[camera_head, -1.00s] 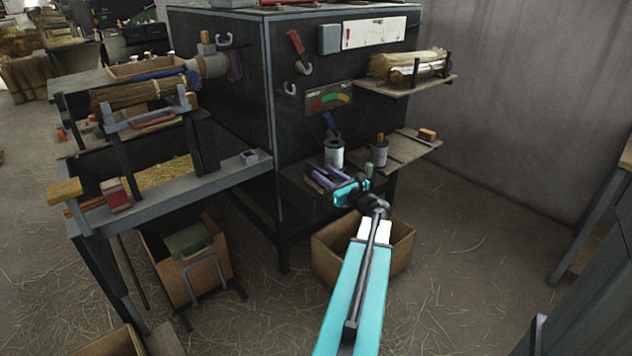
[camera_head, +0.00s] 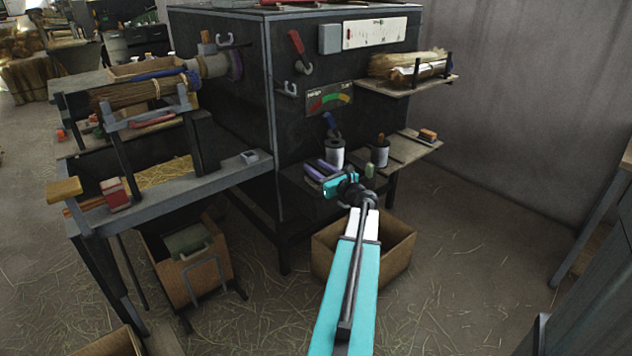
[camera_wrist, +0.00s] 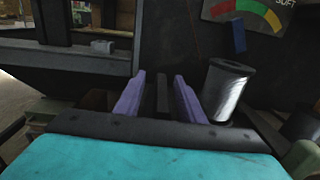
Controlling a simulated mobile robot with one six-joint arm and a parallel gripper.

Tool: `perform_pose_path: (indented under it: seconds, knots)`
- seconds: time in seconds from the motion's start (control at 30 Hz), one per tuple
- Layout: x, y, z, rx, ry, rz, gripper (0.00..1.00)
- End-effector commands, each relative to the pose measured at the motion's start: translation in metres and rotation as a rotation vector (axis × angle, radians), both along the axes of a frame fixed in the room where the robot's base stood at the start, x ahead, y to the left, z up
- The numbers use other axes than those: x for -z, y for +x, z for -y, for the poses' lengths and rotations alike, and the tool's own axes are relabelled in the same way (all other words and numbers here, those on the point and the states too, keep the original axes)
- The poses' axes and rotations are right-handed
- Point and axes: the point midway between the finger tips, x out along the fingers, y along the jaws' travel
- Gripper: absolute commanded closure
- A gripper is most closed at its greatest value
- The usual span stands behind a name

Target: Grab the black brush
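My gripper (camera_head: 320,170) reaches over the low shelf at the front of the dark machine. In the wrist view its two purple fingers (camera_wrist: 160,98) stand apart. A narrow dark bar (camera_wrist: 162,94) shows between them, with a gap on each side; it may be the black brush, but I cannot tell for sure. In the head view my gripper and the dark shelf hide that spot, and no black brush shows clearly there.
A grey spool (camera_wrist: 228,90) stands just right of the fingers, also in the head view (camera_head: 334,155). A second spool (camera_head: 379,155) and a small green item (camera_head: 369,170) are further right. A cardboard box (camera_head: 397,250) sits below. The workbench (camera_head: 200,180) is left.

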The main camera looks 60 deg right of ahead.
Motion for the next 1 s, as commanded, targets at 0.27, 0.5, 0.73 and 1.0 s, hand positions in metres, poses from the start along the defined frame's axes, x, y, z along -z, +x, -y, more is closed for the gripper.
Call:
perform_pose_path:
  seconds: [0.27,0.5,0.73,1.0]
  knots:
    - [0.000,0.028,0.014,-0.001,-0.001,0.001,0.64]
    - [0.000,0.035,0.016,0.001,-0.001,0.000,0.64]
    - [0.000,0.034,0.016,0.001,-0.001,0.000,0.64]
    - [0.000,0.034,0.016,0.001,0.000,0.000,0.69]
